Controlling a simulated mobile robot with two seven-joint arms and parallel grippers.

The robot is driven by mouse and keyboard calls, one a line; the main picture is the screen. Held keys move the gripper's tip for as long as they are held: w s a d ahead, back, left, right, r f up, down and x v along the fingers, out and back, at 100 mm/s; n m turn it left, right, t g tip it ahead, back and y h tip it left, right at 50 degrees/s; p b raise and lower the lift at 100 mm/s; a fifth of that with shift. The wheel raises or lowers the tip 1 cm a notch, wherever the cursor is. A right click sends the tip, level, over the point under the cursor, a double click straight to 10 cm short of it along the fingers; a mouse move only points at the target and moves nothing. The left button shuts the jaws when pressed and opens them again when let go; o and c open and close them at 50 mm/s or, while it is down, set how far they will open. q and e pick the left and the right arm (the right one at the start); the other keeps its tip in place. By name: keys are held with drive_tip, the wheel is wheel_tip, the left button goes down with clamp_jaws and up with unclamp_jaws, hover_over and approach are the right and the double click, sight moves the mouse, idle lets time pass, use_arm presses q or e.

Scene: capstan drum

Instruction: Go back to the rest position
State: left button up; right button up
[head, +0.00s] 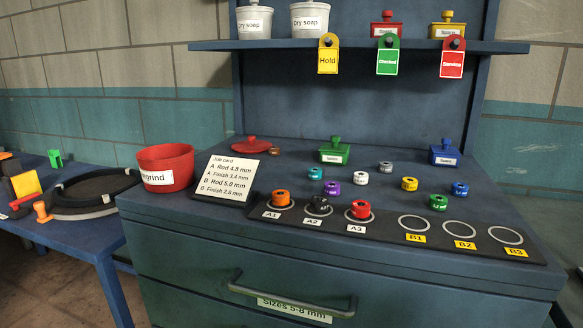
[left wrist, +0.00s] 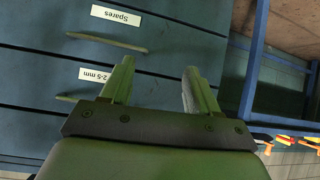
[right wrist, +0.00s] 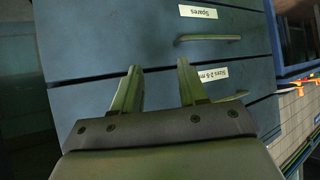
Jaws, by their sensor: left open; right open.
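My left gripper (left wrist: 157,88) is open and empty in the left wrist view, with blue drawer fronts beyond its fingers. My right gripper (right wrist: 162,85) is open and empty in the right wrist view, also in front of the drawers. Neither gripper shows in the head view. On the bench, a dark strip (head: 383,244) has circles labelled A1 to B3. An orange die (head: 281,198) sits at A1, a black die (head: 319,203) at A2 and a red die (head: 361,209) at A3. The B1, B2 and B3 circles are empty.
Several coloured dies lie behind the strip, including a green one (head: 438,202). A job card (head: 227,176) and a red tub (head: 166,168) stand at the left. A shelf (head: 400,46) with hanging tags is above. A drawer handle (head: 292,298) juts out in front.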

wheel_tip(320, 180, up, 8)
drive_tip(key=s+d+p, duration=0.1)
drive_tip(key=p, duration=0.8)
drive_tip(key=shift+d, duration=0.2)
